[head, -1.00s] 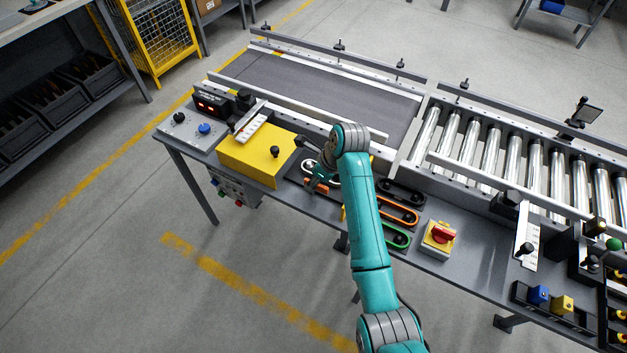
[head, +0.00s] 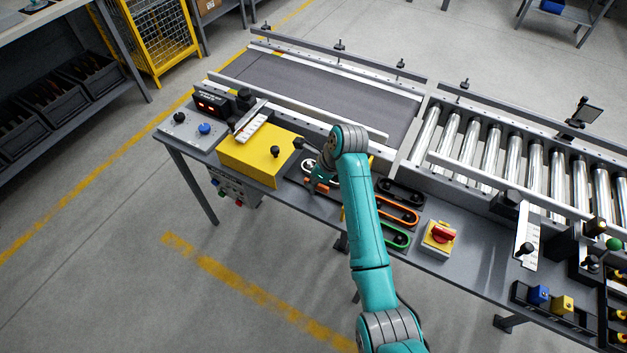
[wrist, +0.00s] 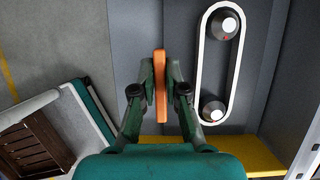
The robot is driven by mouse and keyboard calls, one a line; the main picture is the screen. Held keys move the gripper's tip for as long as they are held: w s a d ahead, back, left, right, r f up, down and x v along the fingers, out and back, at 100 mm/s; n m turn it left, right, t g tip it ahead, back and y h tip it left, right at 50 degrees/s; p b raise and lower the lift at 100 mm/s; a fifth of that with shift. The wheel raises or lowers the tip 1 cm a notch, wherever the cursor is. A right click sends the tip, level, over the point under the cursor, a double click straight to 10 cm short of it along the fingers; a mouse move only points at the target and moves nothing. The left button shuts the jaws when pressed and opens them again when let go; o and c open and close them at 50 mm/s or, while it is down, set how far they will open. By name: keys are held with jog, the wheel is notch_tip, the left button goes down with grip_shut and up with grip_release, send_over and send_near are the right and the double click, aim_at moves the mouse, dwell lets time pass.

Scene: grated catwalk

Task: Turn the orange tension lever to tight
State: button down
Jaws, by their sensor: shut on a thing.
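The orange tension lever (wrist: 160,82) stands between the two fingers of my gripper (wrist: 159,95) in the wrist view. My gripper is shut on it, with a finger against each side. In the head view the lever (head: 317,184) shows as a small orange piece under my gripper (head: 318,180), partly hidden by it. A white belt loop around two dark pulleys (wrist: 213,62) lies just to the right of the lever in the wrist view. No tight mark can be made out.
A yellow cover box (head: 247,160) stands left of my gripper. Orange (head: 400,222) and green (head: 403,243) belts lie to the right, then a red switch on a yellow box (head: 440,236). The conveyor (head: 320,85) runs behind. The floor in front is clear.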

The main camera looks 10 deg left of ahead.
jog(key=n, duration=0.2)
jog(key=n+g, duration=0.1)
jog(key=n, duration=0.1)
jog(key=shift+w+g, duration=0.1)
jog(key=shift+g, duration=0.2)
jog(key=n+g, duration=0.1)
jog(key=n, duration=0.3)
jog(key=shift+n+g, duration=0.3)
jog(key=shift+g, duration=0.1)
jog(key=n+g+h, duration=0.1)
jog(key=n, duration=0.3)
jog(key=shift+a+n, duration=0.1)
jog(key=shift+n, duration=0.2)
jog(key=n+g+h, duration=0.1)
jog(key=n, duration=0.3)
jog(key=shift+w, duration=0.1)
jog(key=shift+n+h, duration=0.3)
jog(key=shift+h, duration=0.1)
jog(key=c, duration=1.2)
grip_release()
